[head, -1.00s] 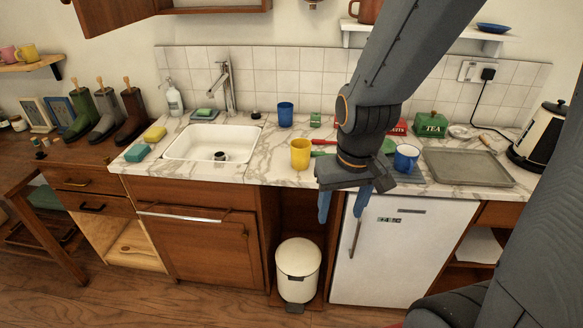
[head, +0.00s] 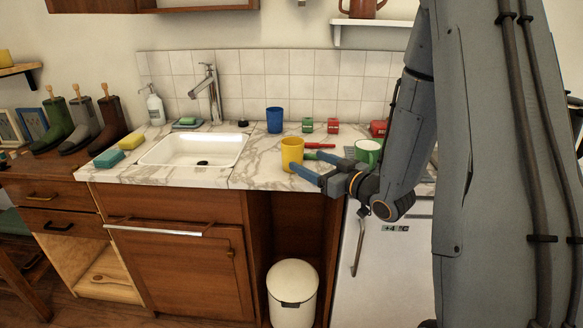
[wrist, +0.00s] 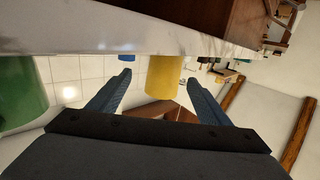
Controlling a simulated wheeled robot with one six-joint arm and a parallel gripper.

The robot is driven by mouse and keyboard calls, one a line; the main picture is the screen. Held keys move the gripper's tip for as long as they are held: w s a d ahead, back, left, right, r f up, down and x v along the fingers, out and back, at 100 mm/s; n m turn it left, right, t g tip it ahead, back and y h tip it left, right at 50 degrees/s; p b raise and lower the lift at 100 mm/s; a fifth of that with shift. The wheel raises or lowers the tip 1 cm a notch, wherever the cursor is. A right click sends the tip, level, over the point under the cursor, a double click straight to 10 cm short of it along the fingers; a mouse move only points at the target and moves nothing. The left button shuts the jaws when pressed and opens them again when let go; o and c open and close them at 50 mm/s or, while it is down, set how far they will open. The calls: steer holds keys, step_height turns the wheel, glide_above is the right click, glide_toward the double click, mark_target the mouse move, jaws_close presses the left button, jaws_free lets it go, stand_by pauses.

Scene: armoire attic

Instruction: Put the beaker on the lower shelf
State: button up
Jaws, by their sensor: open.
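A yellow handleless beaker (head: 292,153) stands upright on the marble counter, right of the sink. A similar blue beaker (head: 275,119) stands behind it, near the tiles. My gripper (head: 306,162) is open and empty, low over the counter's front, with its fingers pointing toward the yellow beaker. In the wrist view, which is upside down, the yellow beaker (wrist: 163,76) shows between and beyond the open fingers (wrist: 159,80). I cannot tell whether its near side lies between the tips. A white wall shelf (head: 373,23) at upper right bears a brown jug (head: 362,8).
A green mug (head: 368,151) stands close behind my gripper; it is also at the left of the wrist view (wrist: 22,92). Red and green small items (head: 320,145) lie beyond the fingers. The sink (head: 195,149) is to the left. A white bin (head: 292,290) stands below.

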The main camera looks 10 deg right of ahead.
mark_target(299, 155)
steer(key=shift+w+a+r+y, duration=0.1)
steer(key=shift+y, duration=0.4)
steer(key=x, duration=0.5)
steer(key=p+x, duration=0.1)
steer(key=x, duration=0.1)
steer(key=shift+a+r, duration=0.25)
steer(key=shift+c, duration=0.2)
steer(key=c, duration=1.2)
steer(key=shift+o, duration=0.2)
steer(key=shift+r, duration=0.15)
